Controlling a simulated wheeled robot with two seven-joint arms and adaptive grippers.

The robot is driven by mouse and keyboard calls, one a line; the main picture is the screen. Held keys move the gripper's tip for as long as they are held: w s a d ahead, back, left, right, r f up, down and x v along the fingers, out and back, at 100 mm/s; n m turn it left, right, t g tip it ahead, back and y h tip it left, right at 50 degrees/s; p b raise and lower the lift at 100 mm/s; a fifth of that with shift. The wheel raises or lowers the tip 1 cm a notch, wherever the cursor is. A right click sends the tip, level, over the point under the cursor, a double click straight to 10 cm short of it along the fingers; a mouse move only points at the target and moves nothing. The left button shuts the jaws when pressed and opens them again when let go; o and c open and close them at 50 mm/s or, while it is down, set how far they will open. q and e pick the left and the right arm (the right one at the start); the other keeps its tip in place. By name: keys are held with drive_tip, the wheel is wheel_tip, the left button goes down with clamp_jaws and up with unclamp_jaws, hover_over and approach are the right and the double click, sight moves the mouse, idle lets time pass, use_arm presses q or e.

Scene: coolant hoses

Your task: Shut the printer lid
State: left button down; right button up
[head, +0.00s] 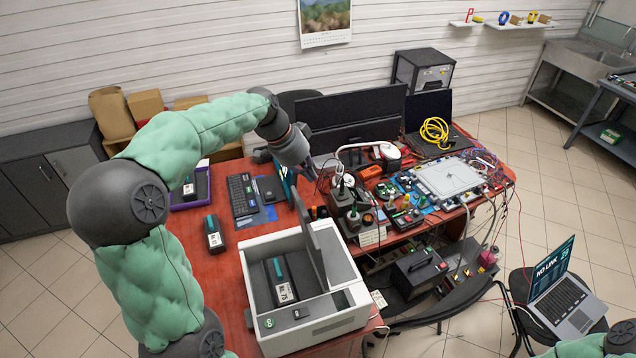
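The printer is a white open-topped box (318,328) at the front of the red table. Its grey lid (312,240) stands up steeply from the box, and the dark interior is uncovered. A black and teal device (280,282) with a label sits inside. My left gripper (308,174) reaches in from the left over the table, pointing down, beyond the far top end of the lid. It seems apart from the lid, but the gap is hard to judge. Its fingers are small and dark against clutter, so their opening is unclear. My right gripper is out of view.
Tools, bottles and a circuit board (447,178) crowd the table to the right. A black monitor (350,115) stands behind my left gripper. A keyboard (242,195) and a handheld device (213,234) lie left of the printer. The red surface left of the printer is mostly clear.

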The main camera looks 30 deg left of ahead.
use_arm(q)
wheel_tip(320, 180, down, 9)
drive_tip(key=p, duration=0.1)
drive_tip(key=shift+s+d, duration=0.15)
drive_tip(key=shift+s, duration=0.3)
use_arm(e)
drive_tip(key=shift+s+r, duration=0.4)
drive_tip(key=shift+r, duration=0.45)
